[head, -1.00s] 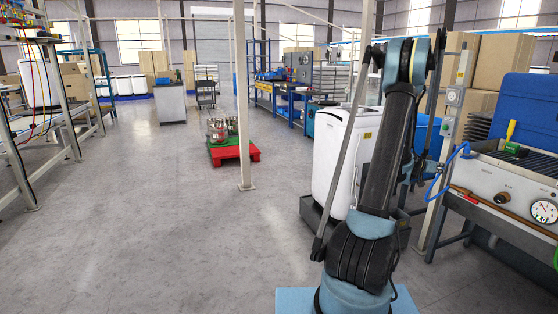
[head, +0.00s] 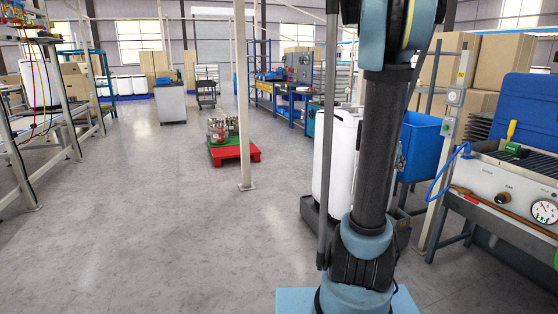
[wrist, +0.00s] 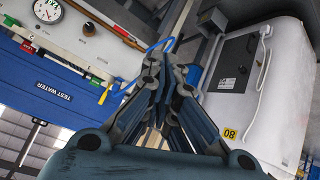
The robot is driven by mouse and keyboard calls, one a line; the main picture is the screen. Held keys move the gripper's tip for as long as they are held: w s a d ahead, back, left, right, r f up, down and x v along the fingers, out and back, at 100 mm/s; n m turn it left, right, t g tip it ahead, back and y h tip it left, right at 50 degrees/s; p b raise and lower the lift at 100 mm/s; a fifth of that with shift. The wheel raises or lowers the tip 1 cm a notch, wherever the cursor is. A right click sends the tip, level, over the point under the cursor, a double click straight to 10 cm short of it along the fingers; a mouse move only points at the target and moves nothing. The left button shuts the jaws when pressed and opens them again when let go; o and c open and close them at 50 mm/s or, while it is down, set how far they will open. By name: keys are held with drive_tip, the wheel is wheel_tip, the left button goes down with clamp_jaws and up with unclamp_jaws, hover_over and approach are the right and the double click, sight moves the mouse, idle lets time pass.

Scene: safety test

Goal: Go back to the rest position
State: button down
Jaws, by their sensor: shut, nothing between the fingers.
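My gripper (wrist: 168,75) shows in the wrist view with its dark linked fingers drawn together at the tips, shut with nothing held. It hangs in free space between the white bench panel and the white container in that view. In the head view my arm rises nearly upright from its blue base and leaves the top of the picture. The gripper itself is not clearly visible there; the arm hides much of that area.
A test bench (head: 502,187) with a gauge stands at right; its blue "TEST WATER" part (wrist: 50,90) shows in the wrist view. A white container (head: 341,150) and a blue bin (head: 421,150) stand behind my arm. A red pallet (head: 235,153) lies beyond; left floor is clear.

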drive_tip(key=s+a+f+n+y, duration=0.2)
drive_tip(key=s+a+f+n, duration=0.1)
drive_tip(key=s+a, duration=0.6)
drive_tip(key=s+a+f+n+g+y, duration=0.1)
drive_tip(key=s+a+f+n+y, duration=0.1)
drive_tip(key=s+a, duration=0.7)
drive_tip(key=s+a+f+n+g+y, duration=0.1)
drive_tip(key=s+a+f+n+y, duration=0.2)
drive_tip(key=s+a, duration=0.7)
drive_tip(key=shift+a+f+n+y, duration=0.3)
drive_tip(key=shift+f+y, duration=0.4)
drive_tip(key=shift+f, duration=0.25)
drive_tip(key=shift+w+d, duration=0.1)
